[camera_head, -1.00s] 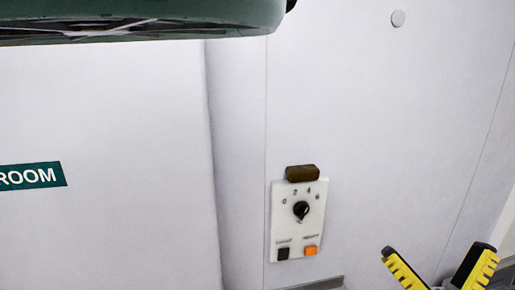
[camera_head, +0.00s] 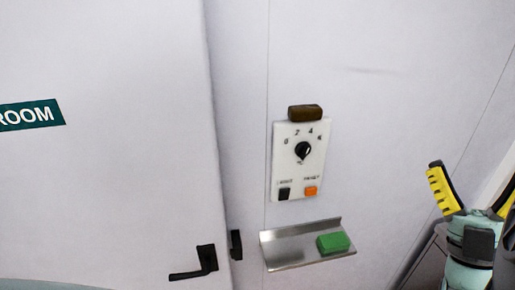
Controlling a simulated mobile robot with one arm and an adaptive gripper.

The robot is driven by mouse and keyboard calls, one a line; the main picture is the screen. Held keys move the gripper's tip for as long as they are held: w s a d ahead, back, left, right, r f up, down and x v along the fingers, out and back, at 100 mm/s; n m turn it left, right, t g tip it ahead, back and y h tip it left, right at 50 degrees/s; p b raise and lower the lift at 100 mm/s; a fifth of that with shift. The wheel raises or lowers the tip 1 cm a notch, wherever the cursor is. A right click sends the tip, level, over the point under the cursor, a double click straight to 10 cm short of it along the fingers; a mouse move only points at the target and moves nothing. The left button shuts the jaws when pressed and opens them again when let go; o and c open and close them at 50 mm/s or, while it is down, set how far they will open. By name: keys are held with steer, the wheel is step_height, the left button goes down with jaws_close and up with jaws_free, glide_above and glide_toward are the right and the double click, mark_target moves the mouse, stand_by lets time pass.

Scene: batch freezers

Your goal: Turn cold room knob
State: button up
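The black cold room knob (camera_head: 302,150) sits on a white control panel (camera_head: 311,171) on the wall, under an arc of printed numbers 0, 2, 4 and one more. A black switch and an orange button are below it. My gripper (camera_head: 474,186) is at the lower right, pointing up, its yellow-padded fingers spread wide with nothing seen between them. It is well to the right of the panel and apart from it. Its right finger is partly cut off by the picture edge.
A brown block (camera_head: 305,113) sits just above the panel. A metal shelf (camera_head: 290,257) below holds a green block (camera_head: 333,243). At left is a door with a green sign (camera_head: 30,115) and black handle (camera_head: 199,264). The wall between panel and gripper is clear.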

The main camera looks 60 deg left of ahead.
steer(key=w+a+f+n+g+h+b, duration=0.1)
steer(key=a+f+n+g+h+b, duration=0.25)
steer(key=a+f+g, duration=0.75)
steer(key=n+t+h+b, duration=0.2)
steer(key=n+h+b, duration=0.3)
steer(key=b, duration=0.1)
glide_toward(305, 154)
steer(key=shift+m, duration=0.25)
steer(key=x, duration=0.1)
steer(key=p+x, duration=0.1)
steer(key=x, duration=0.1)
steer(key=p+x, duration=0.1)
steer(key=shift+w+a+r, duration=0.1)
steer(key=shift+w+r, duration=0.1)
steer(key=shift+r, duration=0.1)
steer(key=shift+p+x, duration=0.6)
steer(key=shift+x, duration=1.3)
steer(key=shift+w+a+f, duration=0.1)
steer(key=shift+w+a, duration=0.15)
steer(key=shift+a, duration=0.4)
steer(key=shift+a+f, duration=0.1)
steer(key=shift+a, duration=0.4)
